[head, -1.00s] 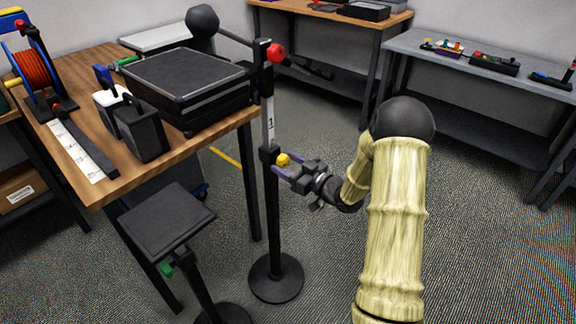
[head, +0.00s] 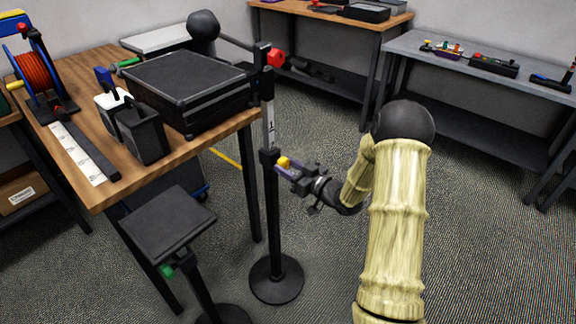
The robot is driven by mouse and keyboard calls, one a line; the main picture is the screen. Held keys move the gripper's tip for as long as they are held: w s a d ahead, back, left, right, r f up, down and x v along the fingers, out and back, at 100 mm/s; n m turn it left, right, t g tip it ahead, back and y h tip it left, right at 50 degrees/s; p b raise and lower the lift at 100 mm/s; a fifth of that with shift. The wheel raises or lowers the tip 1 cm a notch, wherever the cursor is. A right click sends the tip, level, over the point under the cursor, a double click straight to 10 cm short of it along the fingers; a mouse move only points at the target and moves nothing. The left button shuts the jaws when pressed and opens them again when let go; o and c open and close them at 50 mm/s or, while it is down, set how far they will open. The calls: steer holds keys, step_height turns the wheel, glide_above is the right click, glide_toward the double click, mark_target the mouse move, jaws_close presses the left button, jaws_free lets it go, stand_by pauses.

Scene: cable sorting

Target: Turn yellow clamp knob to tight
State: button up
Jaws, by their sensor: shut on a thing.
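The yellow clamp knob (head: 284,161) sits on the side of a dark collar on a black upright stand (head: 272,215), below a white strip with a mark on it. My gripper (head: 284,165) reaches in from the right and is shut on the yellow knob. Its purple-tinted fingers partly cover the knob. The knob's exact turn angle is too small to read. A red knob (head: 276,58) is on the upper joint of the same stand.
A wooden table (head: 212,150) with a black case (head: 185,88) stands left of the stand. A small black platform (head: 168,222) is at the front left. The stand's round base (head: 277,279) rests on the carpet. Benches line the back and right.

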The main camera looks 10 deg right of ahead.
steer(key=m+p, duration=0.4)
steer(key=shift+r+m+p, duration=0.2)
steer(key=shift+m+p, duration=0.1)
steer(key=shift+m, duration=0.1)
steer(key=m+p, duration=0.4)
steer(key=m, duration=0.1)
steer(key=m+p, duration=0.2)
steer(key=m, duration=0.2)
steer(key=shift+m+p, duration=0.3)
steer(key=shift+m, duration=0.1)
steer(key=m+p, duration=0.1)
steer(key=m, duration=0.3)
steer(key=shift+f, duration=0.15)
steer(key=shift+s+m, duration=0.1)
steer(key=shift+m, duration=0.2)
steer(key=o, duration=1)
steer(key=v, duration=1.7)
steer(key=shift+s+d, duration=0.1)
